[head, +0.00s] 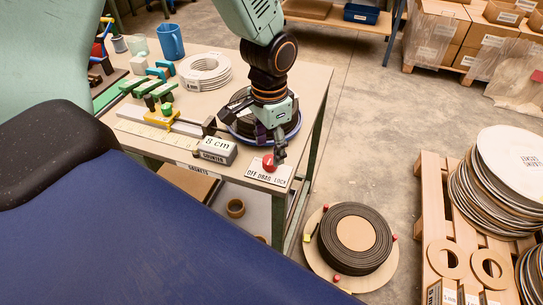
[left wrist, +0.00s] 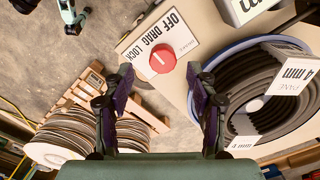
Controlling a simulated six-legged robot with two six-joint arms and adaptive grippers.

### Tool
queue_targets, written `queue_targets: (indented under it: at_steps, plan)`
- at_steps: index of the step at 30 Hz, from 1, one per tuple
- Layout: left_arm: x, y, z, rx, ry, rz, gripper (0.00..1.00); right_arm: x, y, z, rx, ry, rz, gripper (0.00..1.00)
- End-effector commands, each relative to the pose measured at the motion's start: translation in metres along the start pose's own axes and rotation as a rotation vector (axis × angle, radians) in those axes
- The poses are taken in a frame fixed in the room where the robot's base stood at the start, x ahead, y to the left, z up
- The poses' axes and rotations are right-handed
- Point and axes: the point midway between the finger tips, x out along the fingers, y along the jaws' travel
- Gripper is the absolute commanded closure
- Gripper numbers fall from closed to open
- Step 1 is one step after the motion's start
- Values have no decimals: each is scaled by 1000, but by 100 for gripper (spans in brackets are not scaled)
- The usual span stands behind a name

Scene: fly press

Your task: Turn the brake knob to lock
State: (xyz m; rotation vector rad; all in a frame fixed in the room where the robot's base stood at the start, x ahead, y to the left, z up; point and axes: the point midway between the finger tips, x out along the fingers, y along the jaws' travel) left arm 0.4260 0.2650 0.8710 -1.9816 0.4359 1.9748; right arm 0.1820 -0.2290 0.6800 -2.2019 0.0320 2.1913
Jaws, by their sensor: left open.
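The red brake knob (head: 268,162) sits at the front right corner of the bench, by a white plate (head: 270,176) reading OFF, DRAG, LOCK. In the left wrist view the round knob (left wrist: 162,59) has a pale mark on its face; I cannot tell for sure which word it points to. My left gripper (head: 272,143) is just above and behind the knob, pointing down. In the left wrist view its two dark fingers (left wrist: 159,74) are spread apart with nothing between them, and the knob shows between and beyond their tips.
A blue-rimmed reel of dark coil (head: 240,128) stands right behind the knob. A white coil (head: 205,72) lies farther back. On the floor are a black coil on a round board (head: 354,238) and a pallet (head: 428,190).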

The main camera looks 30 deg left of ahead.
Motion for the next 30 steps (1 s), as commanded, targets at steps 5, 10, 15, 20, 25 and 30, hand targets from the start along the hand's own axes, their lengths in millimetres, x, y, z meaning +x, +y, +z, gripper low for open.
queue_targets:
  at_steps: [5, 10, 15, 20, 25, 30]
  plan:
    - [28, 0, 0, -1, -1, 0, 42, 8, 0, 0, 0, 0, 0, 60]
    - [39, 0, -2, -1, 1, -1, 42, 11, 0, 0, 0, 0, 0, 60]
    - [41, -1, -3, 0, 2, -1, 42, 11, 0, 0, 0, 0, 0, 60]
    - [41, -1, -4, 0, 1, -1, 45, 11, 0, 0, 0, 0, 0, 60]
    - [41, -1, -4, 0, 1, -1, 59, 11, 0, 0, 0, 1, 0, 60]
    - [41, -1, -4, 0, 1, -1, 74, 11, 0, 0, 0, 1, 0, 60]
